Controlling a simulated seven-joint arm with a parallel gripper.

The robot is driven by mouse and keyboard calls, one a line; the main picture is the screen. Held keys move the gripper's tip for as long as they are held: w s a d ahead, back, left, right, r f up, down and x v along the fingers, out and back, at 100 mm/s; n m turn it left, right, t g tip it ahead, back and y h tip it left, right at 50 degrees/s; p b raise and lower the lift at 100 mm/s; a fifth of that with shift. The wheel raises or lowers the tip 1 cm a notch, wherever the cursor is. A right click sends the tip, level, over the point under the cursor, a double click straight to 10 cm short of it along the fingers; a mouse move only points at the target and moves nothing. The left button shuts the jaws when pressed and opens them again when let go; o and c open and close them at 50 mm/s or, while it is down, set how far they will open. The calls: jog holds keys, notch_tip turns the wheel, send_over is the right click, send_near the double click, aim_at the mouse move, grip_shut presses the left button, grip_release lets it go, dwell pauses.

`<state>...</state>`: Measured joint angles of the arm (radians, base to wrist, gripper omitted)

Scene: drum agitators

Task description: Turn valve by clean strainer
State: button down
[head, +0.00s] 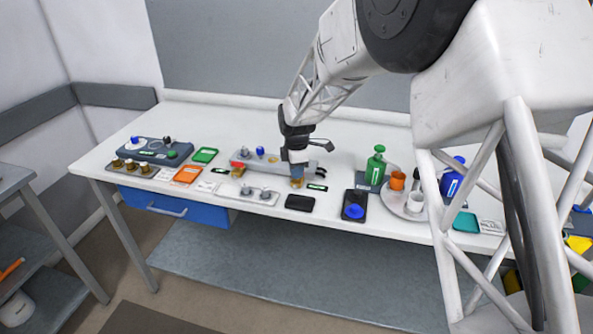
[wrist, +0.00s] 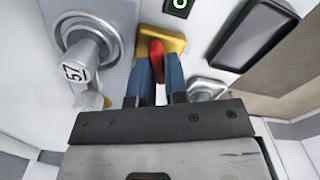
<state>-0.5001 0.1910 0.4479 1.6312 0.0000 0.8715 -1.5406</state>
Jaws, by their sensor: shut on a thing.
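My gripper (head: 297,178) is down at the middle of the bench. In the wrist view its two blue fingers (wrist: 159,75) are shut on a red valve handle (wrist: 156,52), one finger on each side. The handle stands on a yellow base (wrist: 170,40). In the head view the yellow base (head: 296,184) shows just below the fingers, and the red handle is hidden. A second red and yellow fitting (head: 238,169) sits to the left on the grey panel. I cannot make out which thing is the strainer, and no label names it legibly.
A grey knob marked 57 (wrist: 78,70) stands close left of the fingers in the wrist view. A black tray (head: 300,203) lies in front of the gripper. A green bottle (head: 376,165) and an orange cup (head: 397,181) stand to the right. The bench's back is clear.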

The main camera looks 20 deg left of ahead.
jog(key=m, duration=0.5)
jog(key=shift+w, duration=0.1)
jog(key=shift+m, duration=0.3)
jog(key=c, duration=1.1)
grip_release()
jog(key=shift+c, duration=0.2)
jog(key=shift+r, duration=3.95)
